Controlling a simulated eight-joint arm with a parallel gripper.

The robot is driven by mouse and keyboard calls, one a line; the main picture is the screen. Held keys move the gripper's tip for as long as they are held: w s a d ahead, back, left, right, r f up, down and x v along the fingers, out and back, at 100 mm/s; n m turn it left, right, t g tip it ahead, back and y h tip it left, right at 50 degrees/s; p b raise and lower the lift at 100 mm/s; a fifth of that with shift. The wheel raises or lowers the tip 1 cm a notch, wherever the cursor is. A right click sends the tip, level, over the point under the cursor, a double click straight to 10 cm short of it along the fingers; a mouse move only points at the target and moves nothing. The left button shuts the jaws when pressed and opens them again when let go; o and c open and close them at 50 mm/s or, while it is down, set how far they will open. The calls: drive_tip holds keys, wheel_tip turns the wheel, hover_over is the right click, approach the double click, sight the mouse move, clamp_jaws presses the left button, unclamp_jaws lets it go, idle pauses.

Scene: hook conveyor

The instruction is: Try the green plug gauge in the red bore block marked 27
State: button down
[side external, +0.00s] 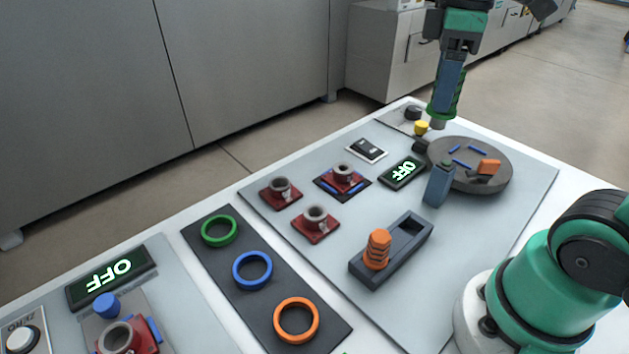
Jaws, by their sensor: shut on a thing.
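My gripper (449,88) is at the upper right, shut on the green plug gauge (459,107). The gauge hangs upright with its grey end down, above the far part of the table near the round grey disc. Red bore blocks with grey collars stand mid-table: one at the left (281,193), one on a blue-edged dark base (343,178), and one nearer the front (316,223). Another red block (141,340) sits in a blue-sided fixture at the lower left. I cannot read a 27 on any of them.
A dark holder (405,245) bears an orange ribbed gauge (377,250). A blue-grey upright block (438,186) stands beside the round disc (494,176). A dark board (262,300) carries green, blue and orange rings. Two displays (403,171) (112,277) read OFF.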

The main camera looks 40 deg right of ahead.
drive_tip(key=w+d+f, duration=0.1)
drive_tip(key=w+f, duration=0.4)
drive_tip(key=w, duration=0.3)
drive_tip(key=w+f, duration=0.5)
drive_tip(key=w, duration=0.3)
drive_tip(key=shift+n, duration=0.3)
drive_tip(key=shift+s+d+f, duration=0.1)
drive_tip(key=shift+f, duration=1.3)
drive_tip(key=shift+d+f, duration=0.1)
drive_tip(key=shift+f, duration=1.3)
drive_tip(key=shift+f, duration=0.6)
wheel_tip(320, 180, up, 6)
idle(1.2)
